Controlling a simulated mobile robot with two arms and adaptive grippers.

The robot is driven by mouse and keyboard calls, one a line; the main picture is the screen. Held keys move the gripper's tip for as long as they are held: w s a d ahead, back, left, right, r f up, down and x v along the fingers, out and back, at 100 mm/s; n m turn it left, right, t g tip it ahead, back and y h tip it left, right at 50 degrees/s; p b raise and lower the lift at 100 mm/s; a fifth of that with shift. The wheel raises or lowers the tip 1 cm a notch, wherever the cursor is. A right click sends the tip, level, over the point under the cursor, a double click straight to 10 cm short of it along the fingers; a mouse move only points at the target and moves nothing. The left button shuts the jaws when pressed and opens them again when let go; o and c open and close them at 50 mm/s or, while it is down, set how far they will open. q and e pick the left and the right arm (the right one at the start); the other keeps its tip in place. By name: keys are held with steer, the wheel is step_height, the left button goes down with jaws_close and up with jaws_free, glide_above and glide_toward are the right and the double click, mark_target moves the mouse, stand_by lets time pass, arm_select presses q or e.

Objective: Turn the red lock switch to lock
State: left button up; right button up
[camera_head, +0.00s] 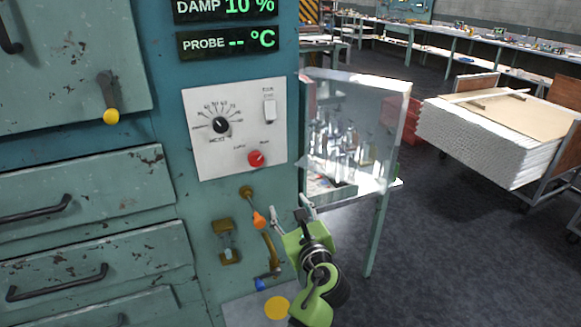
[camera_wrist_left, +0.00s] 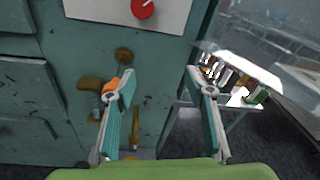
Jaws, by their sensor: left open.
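A round red switch knob (camera_head: 256,158) sits at the lower right of the white control panel (camera_head: 205,160) on the teal cabinet. Small labels stand above it, too small to read surely. The knob also shows at the top edge of the left wrist view (camera_wrist_left: 143,8), partly cut off. My left gripper (camera_head: 291,207), with a green body, is below and to the right of the knob, apart from it. In the left wrist view the left gripper (camera_wrist_left: 158,82) has its two fingers spread with nothing between them. My right gripper is not in view.
An orange-tipped lever (camera_head: 258,219) and a blue-tipped brass handle (camera_head: 270,252) are close to the left gripper. A black dial (camera_head: 221,125) and a white toggle (camera_head: 269,110) share the panel. A clear pane (camera_head: 355,125) stands to the right, before glassware.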

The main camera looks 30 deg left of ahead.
arm_select(q)
steer(key=y, duration=0.2)
glide_toward(257, 161)
steer(key=v, duration=0.5)
steer(key=shift+g, duration=0.3)
steer(key=x, duration=0.4)
steer(key=p+x, duration=0.1)
steer(key=x, duration=0.3)
steer(key=p+x, duration=0.1)
steer(key=x, duration=0.3)
steer(key=shift+w+r, duration=0.3)
steer(key=shift+r, duration=0.05)
steer(key=shift+w+a, duration=0.3)
steer(key=shift+a, duration=0.15)
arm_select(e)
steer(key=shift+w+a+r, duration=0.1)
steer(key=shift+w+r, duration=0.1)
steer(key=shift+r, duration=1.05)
arm_select(q)
steer(key=c, duration=1.1)
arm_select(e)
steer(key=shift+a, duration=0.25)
